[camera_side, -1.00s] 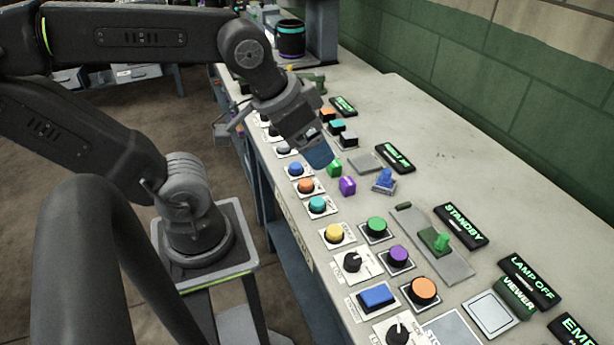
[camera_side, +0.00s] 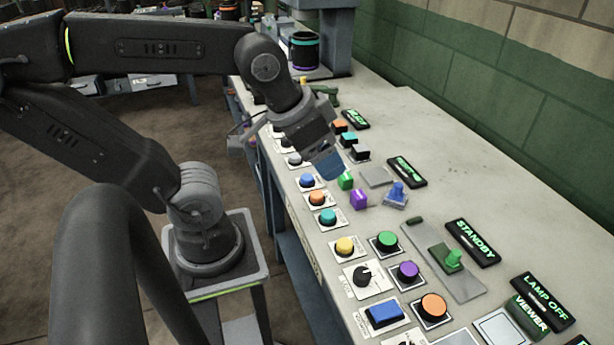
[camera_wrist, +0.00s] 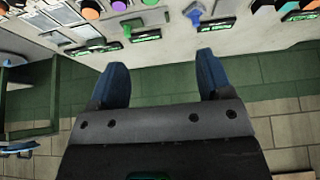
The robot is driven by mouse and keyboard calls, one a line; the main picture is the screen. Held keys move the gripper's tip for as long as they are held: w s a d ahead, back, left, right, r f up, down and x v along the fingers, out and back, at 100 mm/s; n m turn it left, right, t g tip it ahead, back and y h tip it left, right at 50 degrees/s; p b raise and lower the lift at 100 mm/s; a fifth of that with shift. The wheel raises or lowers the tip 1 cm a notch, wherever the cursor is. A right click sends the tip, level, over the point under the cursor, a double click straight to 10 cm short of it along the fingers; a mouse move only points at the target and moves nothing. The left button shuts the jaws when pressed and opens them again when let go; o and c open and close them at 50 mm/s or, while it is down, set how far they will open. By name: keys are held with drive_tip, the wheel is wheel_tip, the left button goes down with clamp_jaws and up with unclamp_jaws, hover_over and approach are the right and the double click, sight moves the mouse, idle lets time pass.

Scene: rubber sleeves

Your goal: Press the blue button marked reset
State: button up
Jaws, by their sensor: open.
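A round blue button (camera_side: 307,181) sits on a small white plate near the bench's front edge. A rectangular blue button (camera_side: 384,314) lies on a white plate closer to the side camera. I cannot read the word reset on either plate. My gripper (camera_side: 328,165) has blue fingers and hangs above the panel, just behind and to the right of the round blue button in the side view, apart from it. In the wrist view the two fingers of my gripper (camera_wrist: 160,62) stand wide apart with nothing between them.
Orange (camera_side: 317,198) and teal (camera_side: 328,217) buttons line up beside the round blue one. A STANDBY sign (camera_side: 472,243) lies farther back. The bench is clear towards the green wall.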

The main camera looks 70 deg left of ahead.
clamp_jaws()
idle(0.5)
idle(0.9)
